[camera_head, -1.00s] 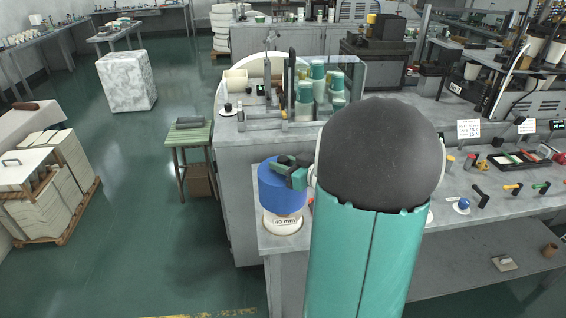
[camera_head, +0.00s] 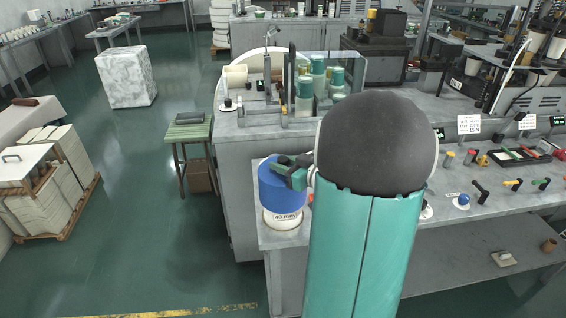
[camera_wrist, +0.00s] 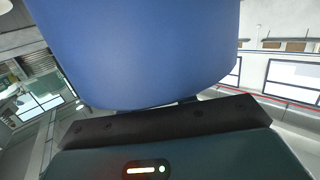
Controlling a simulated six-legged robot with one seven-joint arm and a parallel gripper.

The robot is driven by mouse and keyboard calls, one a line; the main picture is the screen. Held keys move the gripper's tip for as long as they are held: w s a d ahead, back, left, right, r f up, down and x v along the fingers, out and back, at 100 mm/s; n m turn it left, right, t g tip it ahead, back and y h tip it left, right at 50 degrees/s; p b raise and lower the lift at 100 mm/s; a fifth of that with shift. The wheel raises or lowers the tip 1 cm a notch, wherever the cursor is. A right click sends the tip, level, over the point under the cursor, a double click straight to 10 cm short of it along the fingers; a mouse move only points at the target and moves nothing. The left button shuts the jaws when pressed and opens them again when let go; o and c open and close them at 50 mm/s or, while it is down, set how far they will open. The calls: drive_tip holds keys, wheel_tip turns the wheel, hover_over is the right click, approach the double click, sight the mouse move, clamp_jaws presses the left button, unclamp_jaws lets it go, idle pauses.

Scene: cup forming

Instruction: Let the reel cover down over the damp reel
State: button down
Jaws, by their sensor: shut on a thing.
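The blue reel cover (camera_head: 279,199) stands upright over the white reel at the near left corner of the bench. The white reel (camera_head: 284,220) shows below the cover's lower edge, with a "40 mm" label on its side. My gripper (camera_head: 291,172) is at the cover's top right and is shut on it. In the wrist view the blue cover (camera_wrist: 150,50) fills the upper middle, close to the camera. The fingertips' contact is partly hidden, and I cannot tell whether the cover rests on anything inside.
My teal and black arm hides the middle of the bench. The grey bench (camera_head: 300,238) has its near left edge close to the reel. A green side table (camera_head: 190,132) stands left of it. Colored levers (camera_head: 513,185) are at the right.

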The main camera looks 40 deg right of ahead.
drive_tip(key=shift+f, duration=4.05)
idle(1.0)
drive_tip(key=c, duration=0.6)
unclamp_jaws()
drive_tip(key=shift+o, duration=0.2)
drive_tip(key=shift+r, duration=4)
